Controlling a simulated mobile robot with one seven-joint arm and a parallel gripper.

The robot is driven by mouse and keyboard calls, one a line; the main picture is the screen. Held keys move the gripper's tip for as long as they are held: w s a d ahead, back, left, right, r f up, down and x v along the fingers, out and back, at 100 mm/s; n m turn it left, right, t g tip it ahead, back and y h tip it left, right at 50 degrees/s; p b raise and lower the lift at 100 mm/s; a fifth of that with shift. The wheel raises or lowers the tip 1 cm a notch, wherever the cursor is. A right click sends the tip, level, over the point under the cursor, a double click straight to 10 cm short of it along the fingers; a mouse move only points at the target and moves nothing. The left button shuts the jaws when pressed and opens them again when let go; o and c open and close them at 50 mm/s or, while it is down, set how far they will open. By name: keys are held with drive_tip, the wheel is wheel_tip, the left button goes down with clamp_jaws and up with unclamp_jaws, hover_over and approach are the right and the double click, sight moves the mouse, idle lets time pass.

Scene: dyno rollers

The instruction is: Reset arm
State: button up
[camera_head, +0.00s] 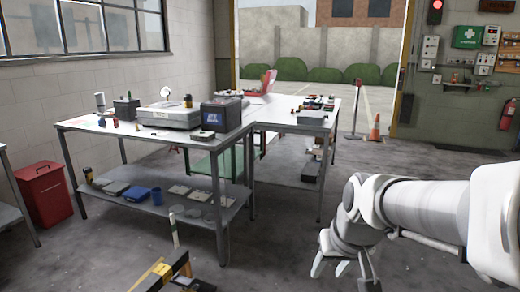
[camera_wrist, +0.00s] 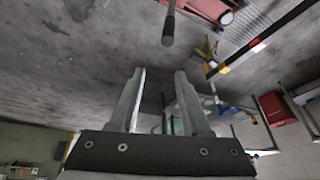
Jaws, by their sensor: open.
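My arm reaches in from the right in the head view, bent down at the wrist. My gripper (camera_head: 345,262) hangs over the grey floor, in front and to the right of the workbenches. In the wrist view my gripper (camera_wrist: 160,80) shows two grey fingers standing apart with nothing between them. The wrist view looks turned over, with the floor (camera_wrist: 80,70) filling most of it. No object touches the fingers.
A metal workbench (camera_head: 165,140) with a lower shelf stands left of my arm, and a second bench (camera_head: 290,125) joins it. A red bin (camera_head: 42,195) is at left. A yellow-black barrier (camera_head: 165,272) is at front. An orange cone (camera_head: 375,128) stands behind.

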drive_tip(key=s+r+t, duration=0.1)
drive_tip(key=s+r, duration=0.3)
drive_tip(key=s, duration=0.8)
wheel_tip(320, 180, up, 19)
drive_tip(key=p, duration=1.8)
drive_tip(key=shift+s+d+h+p, duration=0.3)
drive_tip(key=shift+s+d+p, duration=0.05)
drive_tip(key=shift+s, duration=0.05)
drive_tip(key=shift+f, duration=0.15)
